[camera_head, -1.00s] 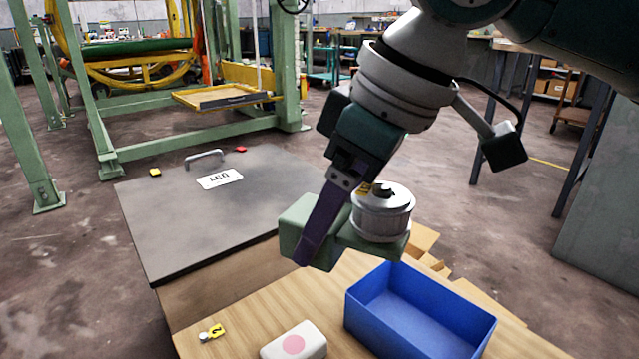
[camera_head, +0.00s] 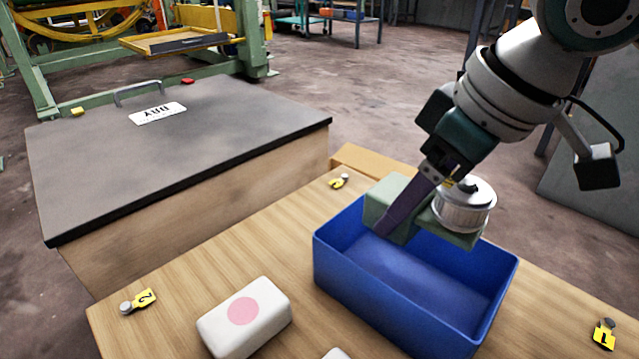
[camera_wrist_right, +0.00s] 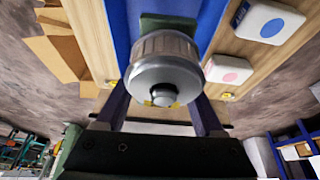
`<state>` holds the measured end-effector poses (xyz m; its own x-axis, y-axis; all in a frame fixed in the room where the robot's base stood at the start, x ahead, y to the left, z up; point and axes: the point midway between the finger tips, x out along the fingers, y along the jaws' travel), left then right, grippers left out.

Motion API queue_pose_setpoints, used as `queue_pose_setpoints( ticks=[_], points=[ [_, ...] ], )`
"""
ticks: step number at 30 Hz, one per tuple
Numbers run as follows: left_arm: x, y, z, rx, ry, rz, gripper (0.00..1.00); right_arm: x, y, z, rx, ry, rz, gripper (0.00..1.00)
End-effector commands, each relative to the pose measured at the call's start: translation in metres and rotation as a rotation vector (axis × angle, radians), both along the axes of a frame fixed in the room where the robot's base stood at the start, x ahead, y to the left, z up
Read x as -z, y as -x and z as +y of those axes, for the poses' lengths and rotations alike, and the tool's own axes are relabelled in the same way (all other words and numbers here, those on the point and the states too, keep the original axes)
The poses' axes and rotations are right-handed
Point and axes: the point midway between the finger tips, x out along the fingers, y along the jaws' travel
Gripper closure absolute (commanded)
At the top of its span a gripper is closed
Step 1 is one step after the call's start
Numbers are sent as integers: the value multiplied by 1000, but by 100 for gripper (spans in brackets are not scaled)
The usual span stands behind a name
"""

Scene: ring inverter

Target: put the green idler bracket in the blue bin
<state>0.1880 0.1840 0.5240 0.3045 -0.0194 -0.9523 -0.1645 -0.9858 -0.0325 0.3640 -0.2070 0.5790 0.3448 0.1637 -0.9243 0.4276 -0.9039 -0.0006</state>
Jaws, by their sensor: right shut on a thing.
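The green idler bracket (camera_head: 388,200) is a pale green block and plate that carries a grey metal roller (camera_head: 464,205). My right gripper (camera_head: 398,222) is shut on it and holds it above the far part of the blue bin (camera_head: 410,318). The bin is open and its visible floor is bare. In the right wrist view the roller (camera_wrist_right: 163,72) hides most of the bracket, and a strip of green (camera_wrist_right: 168,24) shows behind it against the blue bin (camera_wrist_right: 122,28). My left gripper is not in view.
A white block with a pink dot (camera_head: 245,318) lies left of the bin on the wooden table (camera_head: 190,300). Yellow numbered tags (camera_head: 142,299) mark the table. A dark-lidded box (camera_head: 180,165) stands behind at left.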

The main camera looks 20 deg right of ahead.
Motion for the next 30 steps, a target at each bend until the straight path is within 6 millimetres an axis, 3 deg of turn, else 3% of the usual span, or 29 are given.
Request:
queue_pose_setpoints(
  ticks=[1, 4, 14, 21, 30],
  points=[
    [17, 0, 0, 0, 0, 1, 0, 21, -1, 0, 0, 0, -2, 100],
    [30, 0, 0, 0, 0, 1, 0, 42, -1, 0, 0, 0, -2, 100],
    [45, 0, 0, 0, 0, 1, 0, 66, -1, 0, -1, -1, -4, 100],
    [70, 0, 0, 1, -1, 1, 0, 102, -1, 0, -1, -1, -4, 100],
    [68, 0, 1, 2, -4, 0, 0, 101, -1, 0, -1, -1, -5, 100]
  ],
)
